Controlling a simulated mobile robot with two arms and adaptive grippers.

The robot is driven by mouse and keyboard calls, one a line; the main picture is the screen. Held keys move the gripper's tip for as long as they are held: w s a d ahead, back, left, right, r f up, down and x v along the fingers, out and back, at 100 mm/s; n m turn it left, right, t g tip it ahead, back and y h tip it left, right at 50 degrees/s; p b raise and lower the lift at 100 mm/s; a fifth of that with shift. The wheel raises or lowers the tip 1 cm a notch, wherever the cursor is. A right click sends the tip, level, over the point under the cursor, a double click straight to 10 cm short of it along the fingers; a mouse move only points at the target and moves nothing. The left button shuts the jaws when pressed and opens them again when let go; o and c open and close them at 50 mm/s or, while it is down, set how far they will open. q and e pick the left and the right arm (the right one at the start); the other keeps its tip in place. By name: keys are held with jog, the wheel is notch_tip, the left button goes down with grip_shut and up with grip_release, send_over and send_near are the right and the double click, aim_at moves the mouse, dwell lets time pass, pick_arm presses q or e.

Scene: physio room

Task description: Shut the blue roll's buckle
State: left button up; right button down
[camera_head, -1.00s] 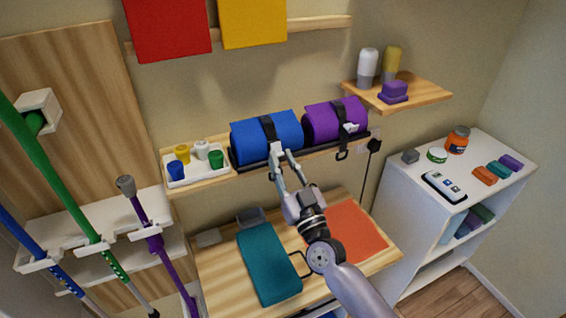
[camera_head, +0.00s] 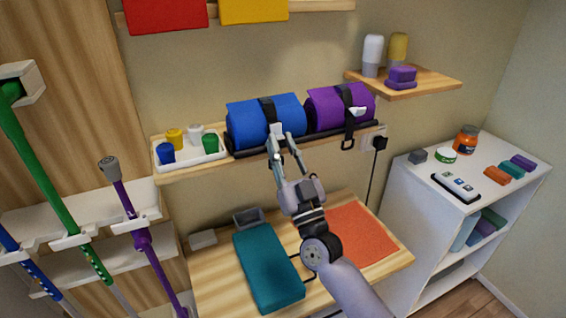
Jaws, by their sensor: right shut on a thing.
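The blue roll (camera_head: 240,121) lies on a black holder on the wall shelf, with a black strap (camera_head: 267,108) around its middle. A small pale buckle (camera_head: 275,129) shows at the front of that strap. My right gripper (camera_head: 281,148) reaches up from below, its fingertips at the buckle and the strap's lower front. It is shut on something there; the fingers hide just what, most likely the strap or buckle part. My left gripper is not in view.
The purple roll (camera_head: 325,108) with its own strap and pale buckle (camera_head: 357,111) lies close on the right. A white tray (camera_head: 190,164) with several small cups stands on the left. Below is a wooden table with a teal cushion (camera_head: 268,268) and an orange mat (camera_head: 358,235).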

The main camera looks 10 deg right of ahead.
dwell(0.3)
jog(key=c, duration=1.4)
grip_release()
jog(key=v, duration=1.2)
